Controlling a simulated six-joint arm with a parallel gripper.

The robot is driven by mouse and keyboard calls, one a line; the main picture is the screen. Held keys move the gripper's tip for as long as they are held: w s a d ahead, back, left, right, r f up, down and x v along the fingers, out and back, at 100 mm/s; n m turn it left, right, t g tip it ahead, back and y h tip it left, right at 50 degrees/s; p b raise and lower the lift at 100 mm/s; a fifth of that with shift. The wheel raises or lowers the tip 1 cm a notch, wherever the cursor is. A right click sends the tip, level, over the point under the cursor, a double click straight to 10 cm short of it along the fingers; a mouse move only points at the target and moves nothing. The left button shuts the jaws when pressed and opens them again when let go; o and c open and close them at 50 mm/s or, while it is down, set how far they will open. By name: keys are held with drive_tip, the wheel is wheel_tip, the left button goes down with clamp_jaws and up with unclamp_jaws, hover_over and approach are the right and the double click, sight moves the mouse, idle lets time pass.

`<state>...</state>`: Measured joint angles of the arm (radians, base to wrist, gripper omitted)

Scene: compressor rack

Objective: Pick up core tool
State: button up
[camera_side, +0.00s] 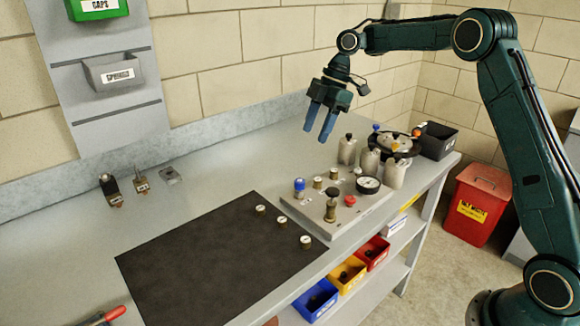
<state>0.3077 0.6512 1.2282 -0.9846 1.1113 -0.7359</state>
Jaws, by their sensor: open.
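My gripper (317,132) hangs above the back of the bench, fingers pointing down. Its two blue fingers are apart with nothing between them. I cannot tell for sure which item is the core tool. A red-handled tool (107,316) lies at the bottom left edge, partly cut off by the frame. Small dark-topped items (109,187) and (141,182) stand on the bench at the left, near the wall. My gripper is far from all of these.
A grey plate (300,208) below my gripper carries a gauge (368,185), a blue-capped fitting (299,187) and brass fittings. Grey cylinders (369,161) stand behind it. A black mat (215,262) bears several small round caps. The bench left of the mat is mostly clear.

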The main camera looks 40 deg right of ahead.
sight(300, 180)
drive_tip(key=shift+w+d+f+n, duration=0.25)
drive_tip(key=shift+w+d+f, duration=0.1)
drive_tip(key=shift+f, duration=0.3)
drive_tip(key=shift+w+d+f+n, duration=0.25)
drive_tip(key=shift+w+d+f, duration=0.1)
drive_tip(key=shift+f, duration=0.3)
drive_tip(key=shift+a+f, duration=0.1)
drive_tip(key=shift+f, duration=0.05)
drive_tip(key=shift+s+x, duration=0.15)
drive_tip(key=shift+x, duration=1.9)
drive_tip(key=shift+s+x, duration=0.1)
drive_tip(key=shift+x, duration=2)
drive_tip(key=shift+s+x, duration=0.2)
drive_tip(key=shift+x, duration=2.4)
clamp_jaws()
